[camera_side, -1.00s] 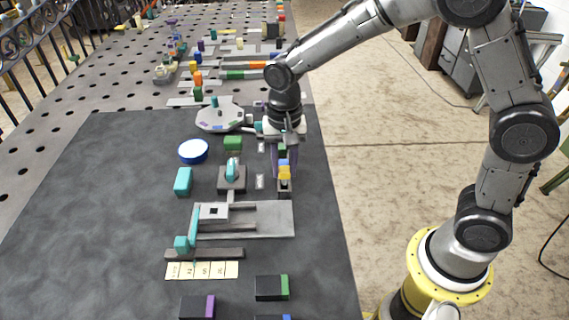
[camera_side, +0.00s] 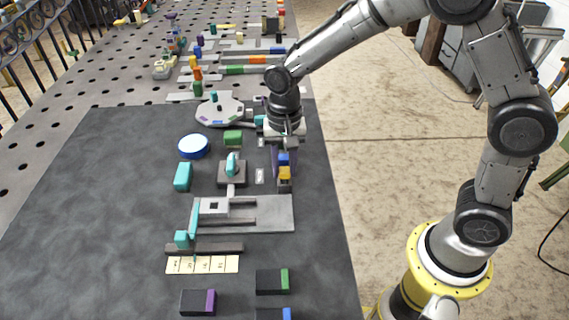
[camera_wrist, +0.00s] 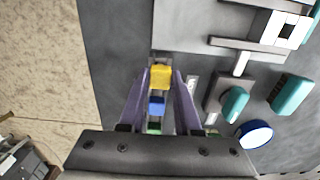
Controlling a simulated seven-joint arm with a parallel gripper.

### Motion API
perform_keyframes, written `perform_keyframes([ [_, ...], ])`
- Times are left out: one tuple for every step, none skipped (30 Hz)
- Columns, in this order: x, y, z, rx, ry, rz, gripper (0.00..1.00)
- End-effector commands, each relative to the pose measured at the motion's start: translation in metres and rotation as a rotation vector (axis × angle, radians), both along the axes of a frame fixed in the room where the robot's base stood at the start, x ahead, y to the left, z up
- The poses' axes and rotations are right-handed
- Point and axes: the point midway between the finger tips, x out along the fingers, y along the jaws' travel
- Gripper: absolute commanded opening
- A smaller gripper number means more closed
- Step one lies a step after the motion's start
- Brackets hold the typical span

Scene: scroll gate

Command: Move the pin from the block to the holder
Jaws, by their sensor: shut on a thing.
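My gripper (camera_side: 284,170) reaches down at the right edge of the dark mat. Its two purple fingers also show in the wrist view (camera_wrist: 161,80). Their tips are close on either side of a yellow piece (camera_wrist: 160,76), which also shows in the side view (camera_side: 285,174). A blue piece (camera_wrist: 157,105) is in line behind it between the fingers. A bit of green (camera_wrist: 154,128) shows further back. I cannot tell which part is the pin. A grey block with a teal top (camera_side: 232,168) stands to the left. The holder cannot be told for sure.
A grey plate with a square hole and slots (camera_side: 265,213) lies in front, with a teal lever (camera_side: 193,225) at its left. The mat's left side is clear.

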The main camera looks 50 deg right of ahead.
Motion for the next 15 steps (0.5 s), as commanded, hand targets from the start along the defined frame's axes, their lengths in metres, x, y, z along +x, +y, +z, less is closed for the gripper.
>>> perform_keyframes([
  [0.0000, 0.0000, -0.0009, 0.000, 0.000, 0.000, 0.00],
  [0.0001, 0.0000, -0.0014, 0.000, 0.000, 0.000, 0.00],
  [0.0001, 0.0000, -0.0021, 0.000, 0.000, 0.000, 0.00],
  [0.0001, 0.0000, -0.0027, 0.000, 0.000, 0.000, 0.00],
  [0.0001, 0.0000, -0.0032, 0.000, 0.000, 0.000, 0.00],
  [0.0001, 0.0001, -0.0039, 0.000, 0.000, 0.000, 0.00],
  [0.0000, 0.0000, -0.0044, 0.000, 0.000, 0.000, 0.00],
  [0.0000, 0.0000, -0.0050, 0.000, 0.000, 0.000, 0.00],
  [0.0000, 0.0000, -0.0057, 0.000, 0.000, 0.000, 0.00],
  [0.0000, 0.0000, -0.0062, 0.000, 0.000, 0.000, 0.00],
  [-0.0001, 0.0000, -0.0068, 0.000, 0.000, 0.000, 0.00],
  [-0.0001, 0.0000, -0.0075, -0.001, 0.001, 0.000, 0.00],
  [-0.0001, 0.0000, -0.0081, 0.000, 0.000, 0.000, 0.00],
  [-0.0001, 0.0000, -0.0086, 0.000, 0.000, 0.000, 0.00],
  [-0.0001, -0.0001, -0.0094, 0.000, 0.000, 0.000, 0.00],
])
